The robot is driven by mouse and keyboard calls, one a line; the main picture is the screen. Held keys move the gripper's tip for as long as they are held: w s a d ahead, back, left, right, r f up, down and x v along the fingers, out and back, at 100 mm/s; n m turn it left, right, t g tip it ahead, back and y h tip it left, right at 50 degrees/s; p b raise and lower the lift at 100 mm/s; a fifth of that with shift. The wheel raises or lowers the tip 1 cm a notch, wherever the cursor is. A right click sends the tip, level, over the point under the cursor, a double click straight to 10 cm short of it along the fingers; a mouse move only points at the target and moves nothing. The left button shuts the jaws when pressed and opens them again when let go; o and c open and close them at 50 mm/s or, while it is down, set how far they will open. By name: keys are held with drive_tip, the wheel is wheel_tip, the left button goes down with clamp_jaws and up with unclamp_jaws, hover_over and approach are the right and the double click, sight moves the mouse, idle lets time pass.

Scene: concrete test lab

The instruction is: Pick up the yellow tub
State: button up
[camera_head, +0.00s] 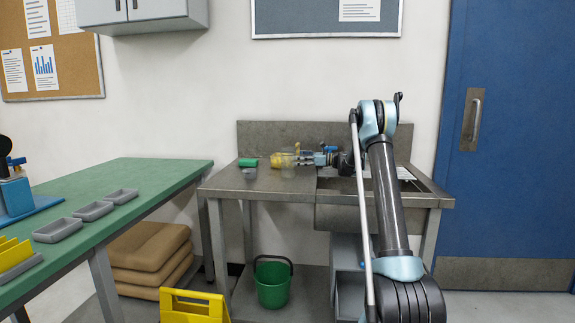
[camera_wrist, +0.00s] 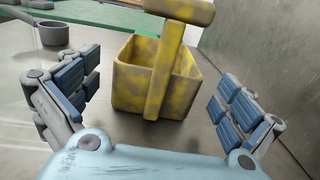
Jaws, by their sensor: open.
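The yellow tub (camera_wrist: 128,90) stands on the grey metal counter in the wrist view, open at the top and mottled with grey wear. A yellow upright bar with a crosspiece rises in front of its near side. My gripper (camera_wrist: 157,97) is open, with one blue-padded finger left of the tub and one right of it. A gap shows between the tub and each finger. In the head view the tub (camera_head: 277,160) is small and partly hidden, just left of my gripper (camera_head: 308,159).
A grey cup (camera_wrist: 45,34) stands left of the tub, beside a clear vessel (camera_wrist: 22,22). A green object (camera_head: 248,162) lies at the counter's left. The metal backsplash (camera_wrist: 270,50) rises close on the right in the wrist view. A sink (camera_head: 408,181) is at the counter's right.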

drive_tip(key=shift+w+a+r, duration=0.15)
drive_tip(key=shift+a, duration=1.15)
drive_tip(key=shift+w+a+r, duration=0.1)
drive_tip(key=shift+w+a, duration=0.05)
drive_tip(key=shift+a, duration=1.15)
drive_tip(key=c, duration=1.1)
